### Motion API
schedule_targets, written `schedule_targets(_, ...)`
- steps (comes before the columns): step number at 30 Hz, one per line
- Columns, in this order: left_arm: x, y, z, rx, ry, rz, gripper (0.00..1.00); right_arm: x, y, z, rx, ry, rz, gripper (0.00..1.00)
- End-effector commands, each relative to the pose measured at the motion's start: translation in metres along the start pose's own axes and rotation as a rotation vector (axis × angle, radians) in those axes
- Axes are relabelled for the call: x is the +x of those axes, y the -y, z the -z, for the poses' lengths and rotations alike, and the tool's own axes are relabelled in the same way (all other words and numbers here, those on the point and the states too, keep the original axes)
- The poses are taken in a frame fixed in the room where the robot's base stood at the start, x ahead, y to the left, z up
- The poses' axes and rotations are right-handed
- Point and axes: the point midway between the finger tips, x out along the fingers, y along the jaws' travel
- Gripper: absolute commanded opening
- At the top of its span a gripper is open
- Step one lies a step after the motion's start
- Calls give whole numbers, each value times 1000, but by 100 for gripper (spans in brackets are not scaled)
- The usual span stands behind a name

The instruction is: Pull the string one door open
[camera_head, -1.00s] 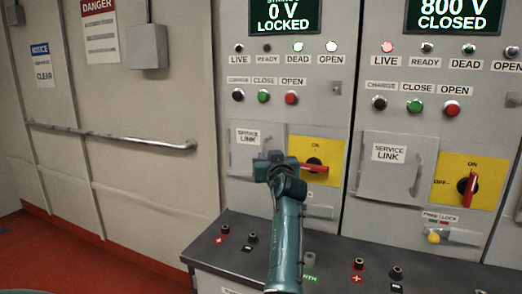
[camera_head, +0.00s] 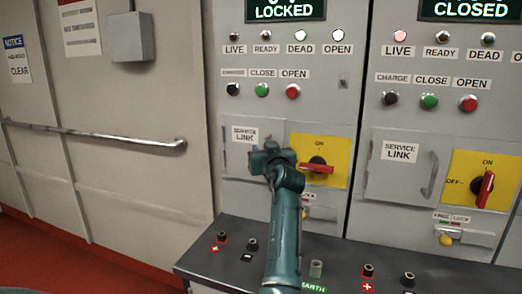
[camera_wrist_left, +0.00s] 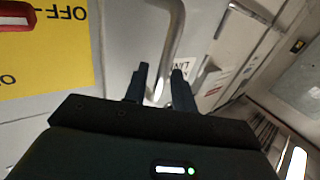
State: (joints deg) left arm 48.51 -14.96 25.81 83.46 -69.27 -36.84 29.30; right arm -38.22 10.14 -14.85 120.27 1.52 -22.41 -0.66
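The string one door, a grey panel door (camera_head: 238,163) labelled "SERVICE LINK", looks closed on the left cabinet, beside a yellow switch plate (camera_head: 336,148) with a red rotary handle (camera_head: 318,168). My left gripper (camera_head: 268,155) is at the door's right side and hides its pull handle in the head view. In the left wrist view, which is upside down, the metal pull handle (camera_wrist_left: 173,40) runs down between the two fingers of my left gripper (camera_wrist_left: 160,85). The fingers stand apart, with some gap showing around the bar; contact is hard to judge. My right gripper is not in view.
A second cabinet on the right has its own service link door (camera_head: 398,175) and red switch handle (camera_head: 485,188). A dark ledge (camera_head: 215,262) with terminals juts out below the doors. A wall rail (camera_head: 95,135) runs on the left.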

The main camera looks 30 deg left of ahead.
Motion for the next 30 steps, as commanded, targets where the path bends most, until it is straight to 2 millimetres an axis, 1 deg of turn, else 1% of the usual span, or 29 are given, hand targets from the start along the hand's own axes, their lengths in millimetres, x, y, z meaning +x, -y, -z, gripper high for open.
schedule_targets(10,0,0,0,0,0,0,26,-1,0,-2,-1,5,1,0)
schedule_targets(18,0,0,0,0,0,0,4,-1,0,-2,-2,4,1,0)
schedule_targets(20,0,0,0,1,0,0,0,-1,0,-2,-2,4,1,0)
schedule_targets(30,0,0,0,1,0,0,0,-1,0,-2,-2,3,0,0)
